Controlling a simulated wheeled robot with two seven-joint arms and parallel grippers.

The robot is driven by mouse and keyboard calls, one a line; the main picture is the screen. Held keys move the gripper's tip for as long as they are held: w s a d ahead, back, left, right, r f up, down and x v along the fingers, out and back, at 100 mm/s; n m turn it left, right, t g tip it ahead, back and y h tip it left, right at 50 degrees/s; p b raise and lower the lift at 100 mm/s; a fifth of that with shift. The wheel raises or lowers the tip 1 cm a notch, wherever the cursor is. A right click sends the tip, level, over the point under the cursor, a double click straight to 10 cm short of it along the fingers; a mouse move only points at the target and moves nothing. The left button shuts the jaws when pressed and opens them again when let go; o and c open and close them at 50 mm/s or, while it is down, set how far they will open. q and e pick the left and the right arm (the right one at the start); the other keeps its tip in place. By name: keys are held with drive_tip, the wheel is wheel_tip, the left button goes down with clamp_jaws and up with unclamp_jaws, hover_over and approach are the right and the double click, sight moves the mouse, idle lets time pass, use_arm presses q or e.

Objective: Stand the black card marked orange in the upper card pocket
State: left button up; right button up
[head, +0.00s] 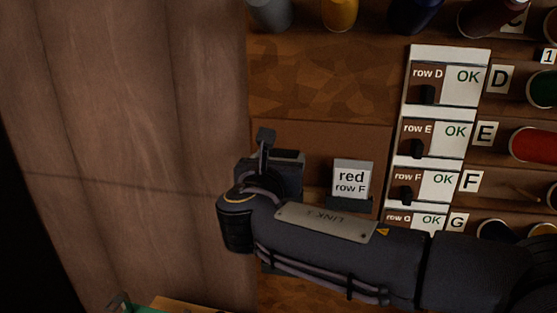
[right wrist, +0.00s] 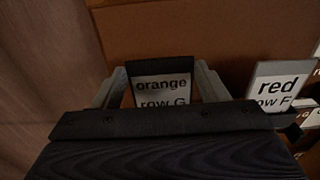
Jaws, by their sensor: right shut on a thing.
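The black card marked orange (right wrist: 160,88) shows in the right wrist view, with a white label reading "orange row G" and a black top edge. My right gripper (right wrist: 158,92) is shut on it, one grey finger at each side. The card looks upright, and its lower part is hidden behind the gripper body. In the head view my right gripper (head: 268,165) is in front of the brown board, left of the red card, and the orange card is hidden there. I cannot make out the upper card pocket. My left gripper is not in view.
A card marked "red row F" (head: 351,178) stands in a dark holder (head: 348,203) just right of my gripper. Further right is a white strip (head: 445,55) of row cards marked OK. Thread spools (head: 340,12) line the top. A brown curtain-like surface (head: 150,140) is left.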

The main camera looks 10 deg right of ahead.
drive_tip(key=shift+f, duration=0.25)
drive_tip(key=o, duration=0.8)
drive_tip(key=b+v, duration=0.2)
drive_tip(key=v, duration=0.5)
drive_tip(key=shift+s, duration=0.4)
